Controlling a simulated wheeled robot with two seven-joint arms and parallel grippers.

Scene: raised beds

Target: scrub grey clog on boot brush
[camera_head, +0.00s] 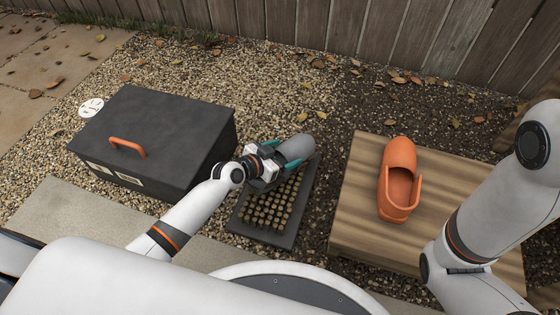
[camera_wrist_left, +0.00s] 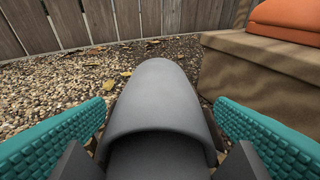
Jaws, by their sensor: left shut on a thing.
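The grey clog (camera_head: 299,147) is between the teal fingers of my left gripper (camera_head: 279,160), which is shut on it. In the left wrist view the grey clog (camera_wrist_left: 158,100) fills the middle, toe pointing away, with a teal finger on each side. The boot brush (camera_head: 268,204) is a dark flat plate with rows of tan bristles on the gravel. The clog is over the brush's far end; I cannot tell whether it touches the bristles. My right arm comes in at the right, but its gripper is out of view.
An orange clog (camera_head: 398,178) lies on a wooden platform (camera_head: 352,215) to the right. A black box (camera_head: 175,120) with an orange handle stands at the left. A round white disc (camera_head: 91,108) lies behind it. A wooden fence (camera_head: 300,25) closes the back; gravel lies between.

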